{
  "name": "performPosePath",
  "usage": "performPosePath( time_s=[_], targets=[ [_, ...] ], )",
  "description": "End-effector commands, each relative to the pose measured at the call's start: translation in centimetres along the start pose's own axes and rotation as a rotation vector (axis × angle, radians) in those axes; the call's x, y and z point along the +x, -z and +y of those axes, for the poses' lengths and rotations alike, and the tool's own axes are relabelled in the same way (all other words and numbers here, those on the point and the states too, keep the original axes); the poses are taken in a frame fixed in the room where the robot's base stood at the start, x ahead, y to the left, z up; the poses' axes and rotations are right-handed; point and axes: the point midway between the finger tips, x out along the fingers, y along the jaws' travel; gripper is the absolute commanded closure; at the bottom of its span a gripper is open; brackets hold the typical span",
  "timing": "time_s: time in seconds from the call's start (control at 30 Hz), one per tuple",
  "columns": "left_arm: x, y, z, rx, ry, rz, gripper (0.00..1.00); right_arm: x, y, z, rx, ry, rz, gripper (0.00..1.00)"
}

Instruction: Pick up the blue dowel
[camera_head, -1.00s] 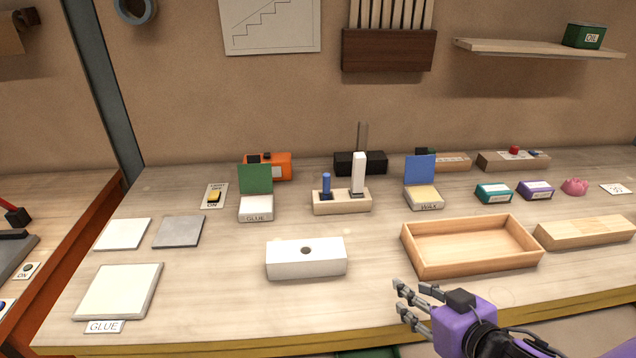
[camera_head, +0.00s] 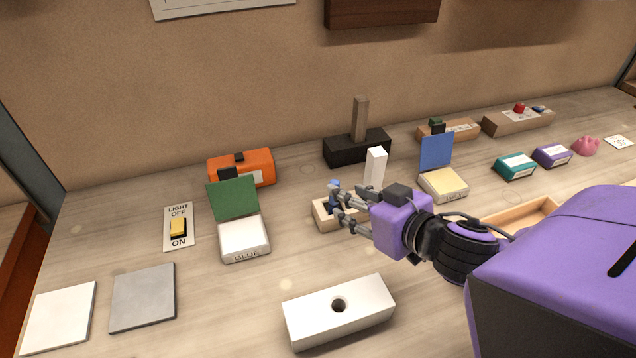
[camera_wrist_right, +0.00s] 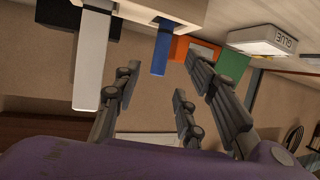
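The blue dowel (camera_head: 333,184) stands upright in a small wooden holder (camera_head: 322,217), mostly hidden behind my right fingers in the head view. In the right wrist view, which is turned over, the blue dowel (camera_wrist_right: 161,48) shows between the open fingers, near their tips. My right gripper (camera_head: 342,203) is open at the dowel, and it also shows in the right wrist view (camera_wrist_right: 160,82). I see no contact, and the exact depth is unclear. My left gripper is not in view.
A white upright piece (camera_head: 375,167) stands in the same holder, close beside the fingers. A white block with a hole (camera_head: 360,312) lies in front. The glue box with a green lid (camera_head: 236,198) is to the left, and the blue-lidded box (camera_head: 436,151) to the right.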

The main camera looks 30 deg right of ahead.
Motion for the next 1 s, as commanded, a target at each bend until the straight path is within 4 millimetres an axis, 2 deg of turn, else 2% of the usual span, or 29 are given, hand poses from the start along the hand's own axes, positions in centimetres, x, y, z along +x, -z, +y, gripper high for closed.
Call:
performPosePath(
  time_s=[0.1,0.27,0.63,0.93,1.0],
  targets=[
    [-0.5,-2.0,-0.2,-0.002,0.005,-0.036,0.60,1.1,-0.1,0.0,-0.001,0.000,0.000,0.62],
    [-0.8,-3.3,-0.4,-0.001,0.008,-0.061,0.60,2.7,-0.1,0.0,-0.003,0.000,0.000,0.62],
    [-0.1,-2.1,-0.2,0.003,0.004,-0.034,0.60,7.2,-0.3,0.1,-0.002,0.000,0.001,0.62],
    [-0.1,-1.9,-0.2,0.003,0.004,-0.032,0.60,7.6,-0.4,0.1,-0.001,-0.001,0.000,0.62],
    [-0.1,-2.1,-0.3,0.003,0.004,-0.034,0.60,7.6,-0.4,0.1,-0.001,-0.001,0.000,0.70]
  ],
)
